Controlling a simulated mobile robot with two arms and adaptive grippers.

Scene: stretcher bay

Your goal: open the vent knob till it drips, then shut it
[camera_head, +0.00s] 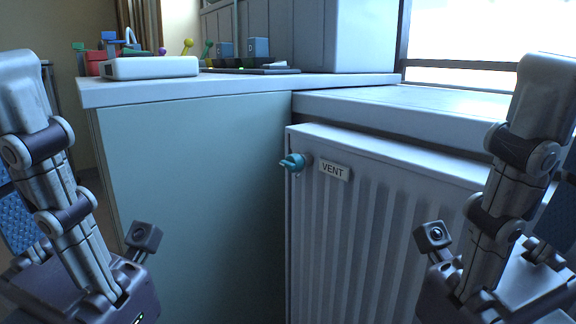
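The vent knob (292,162) is a small teal handle on a short stem at the upper left corner of the white ribbed radiator (350,250). Its narrow end points left. A small pale part shows just under it; no drip can be made out. A label reading VENT (334,171) is to its right. My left gripper (20,150) is at the left edge, fingers upward, apart and empty, a blue pad showing. My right gripper (556,150) mirrors it at the right edge. Both are well clear of the knob; their outer parts are cut off.
A pale green cabinet (195,190) with a white top stands left of the radiator. On its top are a white box (150,67), coloured blocks and several ball-ended items. A white sill (430,115) runs above the radiator under a bright window. The space before the knob is free.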

